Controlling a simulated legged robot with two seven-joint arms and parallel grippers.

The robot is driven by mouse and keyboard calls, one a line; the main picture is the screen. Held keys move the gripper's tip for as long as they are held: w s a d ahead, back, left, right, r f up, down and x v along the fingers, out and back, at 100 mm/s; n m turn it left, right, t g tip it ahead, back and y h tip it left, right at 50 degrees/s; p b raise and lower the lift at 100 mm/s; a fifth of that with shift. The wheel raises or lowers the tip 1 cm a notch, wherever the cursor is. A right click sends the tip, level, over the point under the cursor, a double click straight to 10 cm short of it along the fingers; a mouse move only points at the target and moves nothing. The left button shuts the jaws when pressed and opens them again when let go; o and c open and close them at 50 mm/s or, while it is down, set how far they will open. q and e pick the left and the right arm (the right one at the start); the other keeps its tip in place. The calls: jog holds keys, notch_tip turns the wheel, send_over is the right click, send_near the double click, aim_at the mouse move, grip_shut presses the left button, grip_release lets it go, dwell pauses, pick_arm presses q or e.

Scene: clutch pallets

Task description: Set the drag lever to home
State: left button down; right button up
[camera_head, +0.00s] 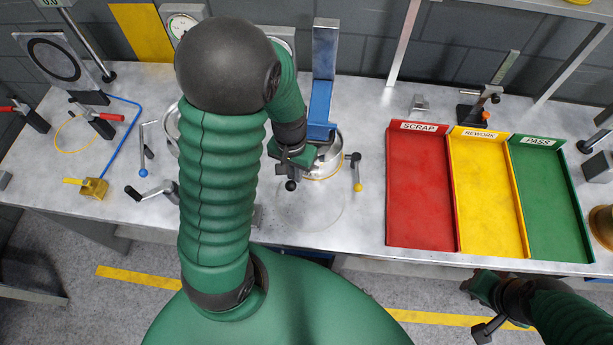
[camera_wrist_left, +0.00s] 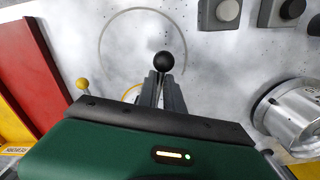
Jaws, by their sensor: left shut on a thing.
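A silver round fixture (camera_head: 325,164) stands on the bench below a blue upright. My left gripper (camera_head: 291,172) is at its left front side. The gripper is shut on a lever with a black ball knob (camera_head: 291,186); the knob sticks out beyond the fingertips. In the left wrist view the black knob (camera_wrist_left: 163,62) shows at the ends of the closed fingers (camera_wrist_left: 161,88). The lever's shaft is mostly hidden by the fingers. A second lever with a yellow ball (camera_head: 358,187) hangs at the fixture's right. My right gripper (camera_head: 484,290) is over the floor, before the bench.
Red SCRAP (camera_head: 420,235), yellow REWORK (camera_head: 495,238) and green PASS (camera_head: 555,245) trays stand to the right. A blue upright (camera_head: 322,85) rises behind the fixture. A crank handle (camera_head: 152,190) lies left. The bench in front of the fixture is clear, with a faint circle marked.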

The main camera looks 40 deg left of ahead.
pick_arm(q)
jog(key=a+m, duration=0.1)
jog(key=a, duration=0.1)
jog(key=a+m+b, duration=0.1)
jog(key=a, duration=0.1)
jog(key=shift+s+m, duration=0.3)
jog(key=shift+s, duration=0.05)
jog(key=c, duration=1.7)
grip_release()
jog(key=shift+o, duration=1)
